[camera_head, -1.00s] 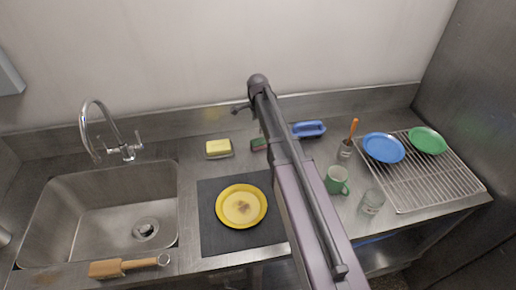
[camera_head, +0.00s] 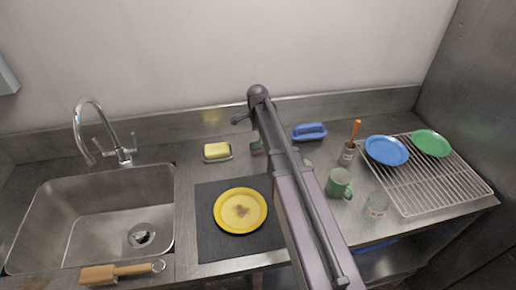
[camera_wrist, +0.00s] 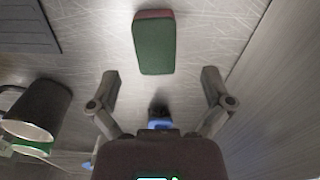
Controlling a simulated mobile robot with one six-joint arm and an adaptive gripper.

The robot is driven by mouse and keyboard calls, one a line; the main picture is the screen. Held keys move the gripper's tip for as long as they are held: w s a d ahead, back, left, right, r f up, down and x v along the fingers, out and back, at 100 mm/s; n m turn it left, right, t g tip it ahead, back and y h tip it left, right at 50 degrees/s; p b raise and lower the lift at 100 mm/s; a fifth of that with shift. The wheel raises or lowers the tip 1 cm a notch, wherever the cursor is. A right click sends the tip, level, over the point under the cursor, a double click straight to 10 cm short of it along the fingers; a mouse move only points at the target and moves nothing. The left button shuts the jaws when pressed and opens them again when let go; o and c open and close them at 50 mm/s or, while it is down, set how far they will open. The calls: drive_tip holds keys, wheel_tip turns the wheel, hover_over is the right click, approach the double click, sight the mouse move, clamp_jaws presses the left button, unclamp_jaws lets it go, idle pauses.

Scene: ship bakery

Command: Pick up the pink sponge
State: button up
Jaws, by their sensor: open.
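The sponge (camera_head: 257,149) lies on the steel counter behind the dark mat, partly hidden by my arm in the head view. In the wrist view the sponge (camera_wrist: 154,48) shows a green upper face and a reddish-pink edge. My gripper (camera_wrist: 162,84) is open and empty. In the wrist view the sponge lies beyond the fingertips, slightly left of the line midway between them, with a gap. In the head view my gripper cannot be made out behind the arm.
A yellow sponge or butter block (camera_head: 216,151) in a dish stands left. A blue-handled brush (camera_head: 309,132) and green mug (camera_head: 339,183) are right. A yellow plate (camera_head: 240,210) lies on the dark mat (camera_head: 215,248). The back wall is close behind the sponge.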

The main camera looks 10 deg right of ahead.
sight(259, 145)
drive_tip(key=shift+f, duration=0.1)
drive_tip(key=f+b, duration=0.3)
drive_tip(key=shift+s+d+f+b, duration=0.2)
drive_tip(key=shift+s+f+b, duration=0.05)
drive_tip(key=shift+b, duration=0.1)
drive_tip(key=shift+f+b, duration=0.75)
drive_tip(key=shift+f, duration=0.05)
drive_tip(key=c, duration=0.7)
